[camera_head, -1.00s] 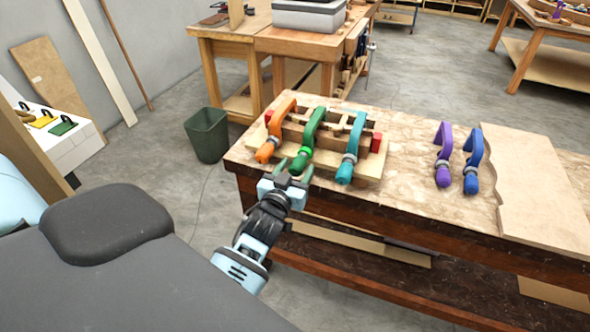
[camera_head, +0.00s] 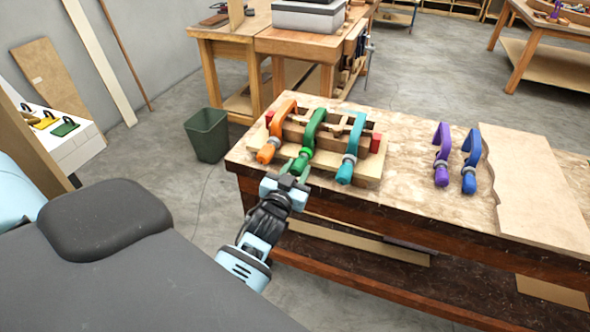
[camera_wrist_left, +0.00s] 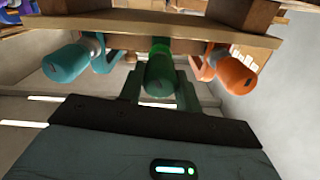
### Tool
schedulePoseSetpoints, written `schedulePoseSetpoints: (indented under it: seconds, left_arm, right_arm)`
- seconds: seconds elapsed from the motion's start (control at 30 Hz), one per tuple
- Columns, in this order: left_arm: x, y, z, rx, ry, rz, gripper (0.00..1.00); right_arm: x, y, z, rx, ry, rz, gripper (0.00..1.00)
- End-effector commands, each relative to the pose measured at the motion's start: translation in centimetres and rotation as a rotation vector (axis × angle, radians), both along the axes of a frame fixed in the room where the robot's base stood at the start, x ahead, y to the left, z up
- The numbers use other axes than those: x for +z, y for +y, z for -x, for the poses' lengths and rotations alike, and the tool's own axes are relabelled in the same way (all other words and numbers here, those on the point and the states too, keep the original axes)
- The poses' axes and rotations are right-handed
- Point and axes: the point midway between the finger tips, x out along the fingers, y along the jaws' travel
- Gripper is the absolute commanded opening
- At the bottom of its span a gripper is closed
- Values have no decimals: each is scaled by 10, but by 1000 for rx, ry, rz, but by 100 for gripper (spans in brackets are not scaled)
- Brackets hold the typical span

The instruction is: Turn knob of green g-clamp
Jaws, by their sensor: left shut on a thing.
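The green g-clamp (camera_head: 311,131) is clamped on the wooden lamination form (camera_head: 290,127), between an orange g-clamp (camera_head: 282,116) and a teal one (camera_head: 354,138). My left gripper (camera_head: 296,169) comes from the table's front edge and is shut on the green clamp's knob. In the left wrist view, the green knob (camera_wrist_left: 159,76) sits between the two fingers, one on each side. The orange knob (camera_wrist_left: 237,76) is to its right and the teal knob (camera_wrist_left: 67,64) to its left, both clear of the fingers. My right gripper is not in view.
A dark green bin (camera_head: 208,135) stands on the floor to the left.

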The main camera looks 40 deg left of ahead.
Motion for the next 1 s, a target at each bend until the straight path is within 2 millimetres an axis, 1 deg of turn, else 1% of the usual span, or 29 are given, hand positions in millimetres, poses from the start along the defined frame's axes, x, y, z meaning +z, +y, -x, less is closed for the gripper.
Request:
schedulePoseSetpoints:
  seconds: [0.2,0.23,0.37,0.4,0.63,0.73,0.87,1.0]
  left_arm:
    - [0,0,0,0,-1,0,11]
    - [0,0,0,0,-1,0,36]
    - [0,0,0,0,-1,0,53]
    - [0,0,0,0,-1,1,56]
    - [0,0,0,0,-1,1,56]
    - [-1,-1,4,0,0,1,56]
    - [-2,-5,19,0,1,2,56]
    - [-3,-10,41,0,2,3,56]
  right_arm:
    - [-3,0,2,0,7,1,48]
    - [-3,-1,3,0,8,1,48]
    - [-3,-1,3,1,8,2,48]
    - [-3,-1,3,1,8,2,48]
    - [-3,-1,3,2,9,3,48]
    - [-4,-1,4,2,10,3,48]
    - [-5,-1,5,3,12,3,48]
    - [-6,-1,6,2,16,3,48]
